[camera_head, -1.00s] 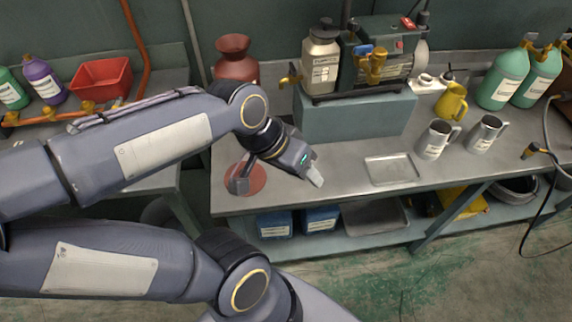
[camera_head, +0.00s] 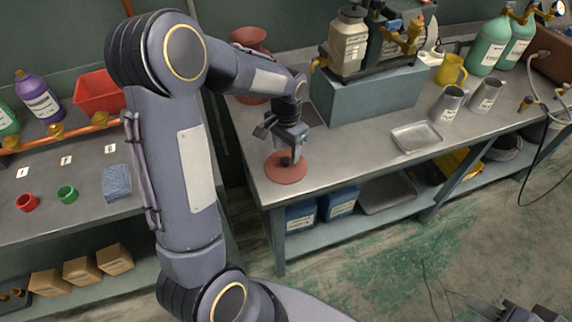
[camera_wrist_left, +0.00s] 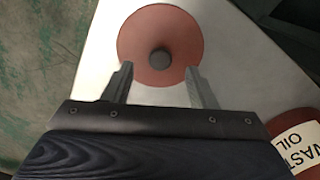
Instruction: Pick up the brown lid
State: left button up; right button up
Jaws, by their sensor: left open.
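The brown lid (camera_head: 287,172) is a flat reddish-brown disc with a dark round knob in its middle. It lies flat on the grey bench near its left front corner. In the left wrist view the lid (camera_wrist_left: 160,25) is at the top centre, with the knob (camera_wrist_left: 160,58) between and just ahead of the fingertips. My left gripper (camera_head: 286,152) is above the lid. In its wrist view the gripper (camera_wrist_left: 158,69) is open, with a finger on each side of the knob and a gap to both. My right gripper (camera_head: 515,310) shows only partly at the bottom right.
A red-brown pot (camera_head: 249,40) stands behind my left arm; its label shows in the wrist view (camera_wrist_left: 303,145). A blue-grey block (camera_head: 370,95) carries a machine and bottle. A metal tray (camera_head: 416,137) and mugs (camera_head: 447,104) stand to the right. Bench around the lid is clear.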

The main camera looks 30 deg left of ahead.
aim_at(286, 159)
pick_arm(q)
notch_tip(286, 159, down, 4)
jog(key=shift+r, duration=0.15)
jog(key=c, duration=1.1)
jog(key=shift+r, duration=0.15)
